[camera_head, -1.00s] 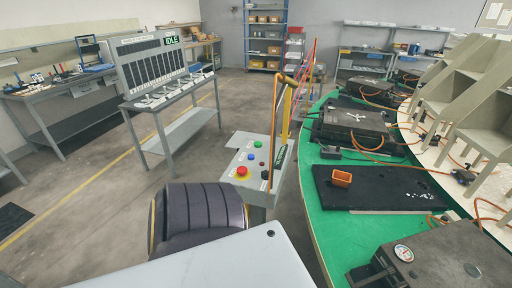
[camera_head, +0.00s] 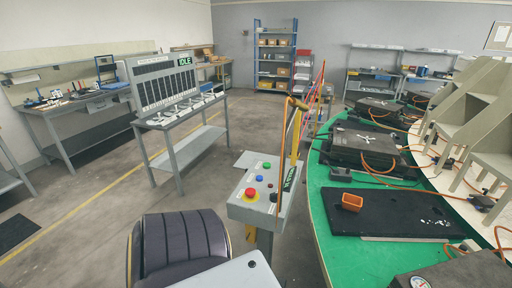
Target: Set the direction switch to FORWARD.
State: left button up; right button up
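A grey control box (camera_head: 243,205) on a post stands in the middle of the view, beside the green carousel. Its sloped top carries a red button on a yellow base (camera_head: 251,194), a blue button (camera_head: 259,178), a green button (camera_head: 267,165), a small red element (camera_head: 271,185) and a dark knob (camera_head: 273,197). The dark knob may be the direction switch; its setting and any labels are too small to read. Neither of my grippers is in view.
A rack with an IDLE sign (camera_head: 185,61) stands at left. Floor between is clear.

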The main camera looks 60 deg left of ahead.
aim_at(273, 197)
jog(key=j+u, duration=0.1)
jog(key=u, duration=1.75)
